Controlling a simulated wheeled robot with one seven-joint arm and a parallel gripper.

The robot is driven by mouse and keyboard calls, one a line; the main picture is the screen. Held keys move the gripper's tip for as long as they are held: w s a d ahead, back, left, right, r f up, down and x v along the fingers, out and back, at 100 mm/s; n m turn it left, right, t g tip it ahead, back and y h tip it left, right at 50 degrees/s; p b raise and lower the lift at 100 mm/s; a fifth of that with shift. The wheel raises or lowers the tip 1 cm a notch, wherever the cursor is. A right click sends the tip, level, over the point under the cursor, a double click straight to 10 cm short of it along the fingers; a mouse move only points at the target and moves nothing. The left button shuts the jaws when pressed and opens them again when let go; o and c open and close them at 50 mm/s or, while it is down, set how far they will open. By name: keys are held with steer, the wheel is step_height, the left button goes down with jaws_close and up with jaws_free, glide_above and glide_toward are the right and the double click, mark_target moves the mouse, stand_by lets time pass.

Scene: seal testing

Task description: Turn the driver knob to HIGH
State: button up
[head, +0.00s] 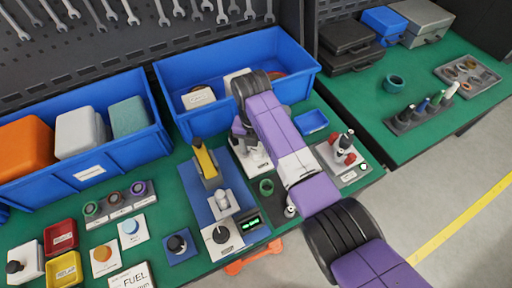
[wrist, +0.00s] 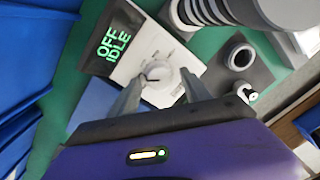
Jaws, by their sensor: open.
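The driver (wrist: 136,47) is a white panel with a dark display (wrist: 116,38) reading "OFF IDLE" in green, in the wrist view. Its pale round knob (wrist: 158,70) stands on the panel beside the display. My gripper (wrist: 161,80) is open, with one fingertip on each side of the knob and a gap between them. I cannot tell whether either finger touches the knob. In the head view the driver's white base (head: 262,160) shows partly under my arm; its display and knob are hidden there.
A dark ring (wrist: 240,57) on a grey pad is close by the driver. A blue bin (head: 297,87) stands behind. To the left, a blue mat (head: 195,185) carries a fixture with a yellow part, beside another green-lit display (head: 250,222). A device with red parts (head: 345,160) stands right of my arm.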

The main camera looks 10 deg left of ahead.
steer(key=shift+c, duration=0.2)
jaws_close()
steer(key=shift+m, duration=0.3)
steer(key=m+p, duration=0.1)
steer(key=m, duration=0.4)
steer(key=shift+w+r+m, duration=0.1)
steer(key=shift+m, duration=0.2)
steer(key=m, duration=0.5)
steer(key=shift+w+a+g+p, duration=0.1)
steer(key=shift+g+p, duration=0.2)
steer(key=shift+p, duration=0.05)
steer(key=m, duration=0.6)
steer(key=shift+w+m+y+p, duration=0.1)
steer(key=shift+m+y+p, duration=0.2)
steer(key=shift+m+p, duration=0.1)
steer(key=m, duration=0.5)
steer(key=shift+m+p, duration=0.4)
